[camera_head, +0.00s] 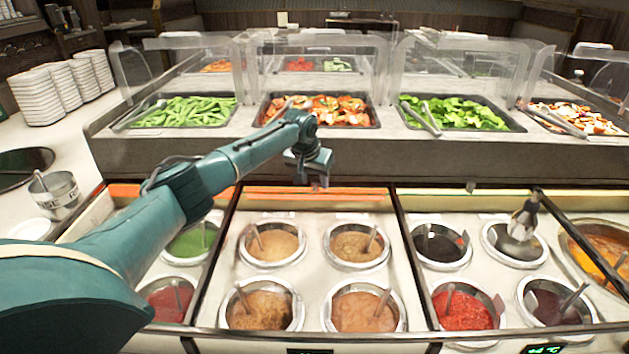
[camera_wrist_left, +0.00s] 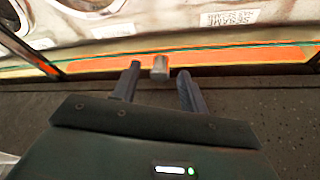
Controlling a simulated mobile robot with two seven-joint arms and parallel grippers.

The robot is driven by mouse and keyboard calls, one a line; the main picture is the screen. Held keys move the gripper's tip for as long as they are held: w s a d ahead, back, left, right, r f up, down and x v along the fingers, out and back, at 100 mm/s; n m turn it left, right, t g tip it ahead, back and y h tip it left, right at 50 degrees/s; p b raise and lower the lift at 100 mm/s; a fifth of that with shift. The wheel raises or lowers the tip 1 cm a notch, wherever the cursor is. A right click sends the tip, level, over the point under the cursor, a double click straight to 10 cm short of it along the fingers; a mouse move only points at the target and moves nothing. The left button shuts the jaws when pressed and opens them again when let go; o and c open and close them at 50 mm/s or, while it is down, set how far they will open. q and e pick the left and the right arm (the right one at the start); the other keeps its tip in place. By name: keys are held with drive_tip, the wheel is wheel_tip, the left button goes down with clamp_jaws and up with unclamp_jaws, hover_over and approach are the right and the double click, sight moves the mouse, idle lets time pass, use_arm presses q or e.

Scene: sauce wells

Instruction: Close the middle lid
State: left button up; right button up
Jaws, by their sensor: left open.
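The middle sauce section stands uncovered, with several wells showing, such as the tan sauce well (camera_head: 272,244). An orange strip (camera_head: 345,199) runs along its back edge; I cannot tell whether it is the edge of the raised middle lid. My left gripper (camera_head: 312,181) is above this strip, reaching in from the left. In the left wrist view its fingers (camera_wrist_left: 158,82) are open. A small silver block, perhaps a handle (camera_wrist_left: 160,67), shows between the fingertips, beside the orange strip (camera_wrist_left: 232,58); I cannot tell if they touch it.
Dark dividers, such as the right divider (camera_head: 412,255), separate the sections. Behind are salad trays, including the green leaf tray (camera_head: 458,113), under clear guards (camera_head: 320,60). A dark and silver object (camera_head: 525,215) stands over a right-hand well. Stacked plates (camera_head: 37,98) stand at left.

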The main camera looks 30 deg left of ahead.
use_arm(q)
drive_tip(key=shift+w+f, duration=0.15)
drive_tip(key=shift+f, duration=0.3)
clamp_jaws()
idle(0.4)
